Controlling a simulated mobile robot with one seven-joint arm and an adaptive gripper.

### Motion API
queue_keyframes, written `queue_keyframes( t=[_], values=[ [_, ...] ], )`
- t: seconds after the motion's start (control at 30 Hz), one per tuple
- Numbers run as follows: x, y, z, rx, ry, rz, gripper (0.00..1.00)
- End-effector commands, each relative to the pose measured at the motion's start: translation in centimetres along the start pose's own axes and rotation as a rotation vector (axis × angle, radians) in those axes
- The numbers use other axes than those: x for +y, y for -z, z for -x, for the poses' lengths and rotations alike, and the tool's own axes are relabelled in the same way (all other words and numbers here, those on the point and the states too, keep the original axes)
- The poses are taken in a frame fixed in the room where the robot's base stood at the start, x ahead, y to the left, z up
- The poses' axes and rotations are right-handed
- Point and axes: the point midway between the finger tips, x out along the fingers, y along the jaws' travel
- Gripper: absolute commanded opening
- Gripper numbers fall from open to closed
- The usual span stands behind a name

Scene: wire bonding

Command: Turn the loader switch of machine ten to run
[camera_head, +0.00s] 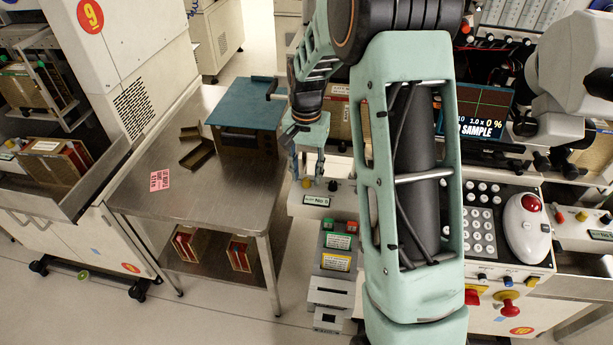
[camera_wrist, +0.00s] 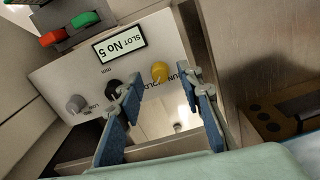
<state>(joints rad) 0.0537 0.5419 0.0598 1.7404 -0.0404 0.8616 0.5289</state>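A light control panel (camera_wrist: 150,40) labelled "SLOT No 5" fills much of the wrist view. It carries a grey knob (camera_wrist: 75,104), a black knob (camera_wrist: 115,88) and a yellow knob or button (camera_wrist: 159,72). Lettering that seems to read "RUN HOLD" is partly hidden by my right finger. The same panel (camera_head: 317,201) shows in the head view. My gripper (camera_head: 308,177) is open and empty just above it. In the wrist view its blue-padded fingers (camera_wrist: 165,93) are apart, with the yellow part between and beyond the tips. The black knob is partly behind the left fingertip. The switch's setting cannot be told.
My arm hides the middle of the machine marked 10 (camera_head: 522,330). Its keypad (camera_head: 481,220), trackball (camera_head: 528,225) and red knob (camera_head: 508,305) are at right. A metal table (camera_head: 205,185) with a blue-topped box (camera_head: 245,100) stands left. Red and green buttons (camera_wrist: 70,30) adjoin the panel.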

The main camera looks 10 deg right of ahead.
Motion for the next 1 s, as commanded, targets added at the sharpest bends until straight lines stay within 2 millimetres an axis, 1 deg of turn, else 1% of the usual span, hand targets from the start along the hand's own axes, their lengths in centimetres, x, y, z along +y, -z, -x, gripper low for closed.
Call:
queue_keyframes(
  t=[0.03,0.13,0.43,0.73,1.0],
  values=[
    [0.03,-0.04,-0.56,-0.001,-0.001,0.0,0.34],
    [0.01,-0.01,-1.1,0.0,0.0,0.0,0.34],
    [0.01,0.01,-1.25,0.001,0.0,0.0,0.34],
    [0.0,0.02,-1.22,0.001,0.001,0.0,0.01],
    [0.0,0.03,-1.19,0.001,0.001,0.012,0.0]
  ],
)
